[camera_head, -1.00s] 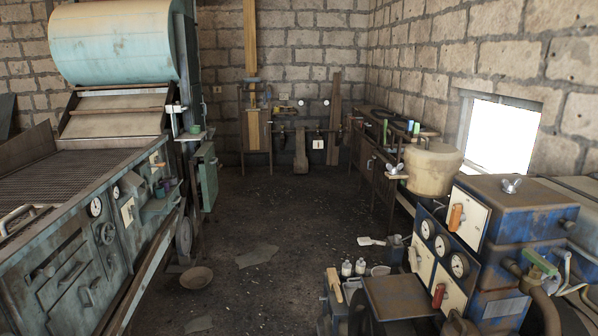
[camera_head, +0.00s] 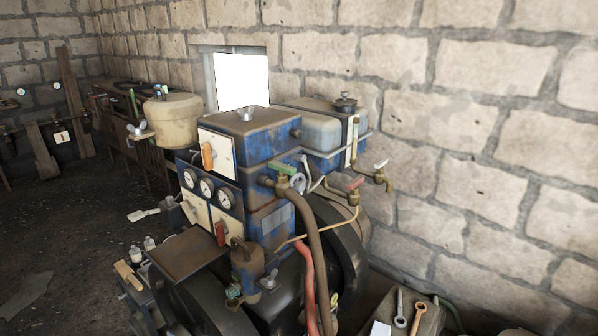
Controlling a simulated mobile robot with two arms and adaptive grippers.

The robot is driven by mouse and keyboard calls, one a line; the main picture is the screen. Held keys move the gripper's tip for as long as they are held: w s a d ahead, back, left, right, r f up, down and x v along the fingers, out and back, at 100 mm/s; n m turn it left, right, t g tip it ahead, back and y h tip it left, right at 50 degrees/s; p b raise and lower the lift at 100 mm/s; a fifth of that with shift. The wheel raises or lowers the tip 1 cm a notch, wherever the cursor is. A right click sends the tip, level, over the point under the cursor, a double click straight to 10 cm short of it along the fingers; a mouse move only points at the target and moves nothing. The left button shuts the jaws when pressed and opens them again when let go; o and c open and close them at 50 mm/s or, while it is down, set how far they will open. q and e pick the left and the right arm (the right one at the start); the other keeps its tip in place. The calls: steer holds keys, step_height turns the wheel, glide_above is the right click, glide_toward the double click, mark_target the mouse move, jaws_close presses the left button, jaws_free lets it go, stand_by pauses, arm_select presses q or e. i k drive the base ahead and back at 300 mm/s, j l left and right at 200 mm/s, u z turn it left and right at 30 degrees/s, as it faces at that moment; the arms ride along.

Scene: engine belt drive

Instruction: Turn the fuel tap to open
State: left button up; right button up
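A second tap with a green lever (camera_head: 285,169) sits above a thick brown hose (camera_head: 314,250). A third tap, brass with a pale lever (camera_head: 380,165), sticks out further right. I see no label telling which is the fuel tap, and cannot tell whether any is open. Neither gripper is in view.
A blue-grey tank (camera_head: 321,130) with a dark cap (camera_head: 345,101) sits behind the engine by the stone wall (camera_head: 470,130). A large dark wheel (camera_head: 350,255) stands below the taps. Spanners (camera_head: 400,308) lie at the bottom right. Open floor (camera_head: 75,230) is at left.

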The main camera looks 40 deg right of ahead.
mark_target(353, 186)
steer(key=z, duration=1.8)
steer(key=j+u, duration=0.25)
steer(key=j, duration=0.15)
steer(key=i+j+u, duration=0.2)
steer(key=j, duration=0.2)
steer(key=j+u, duration=0.25)
steer(key=j, duration=0.2)
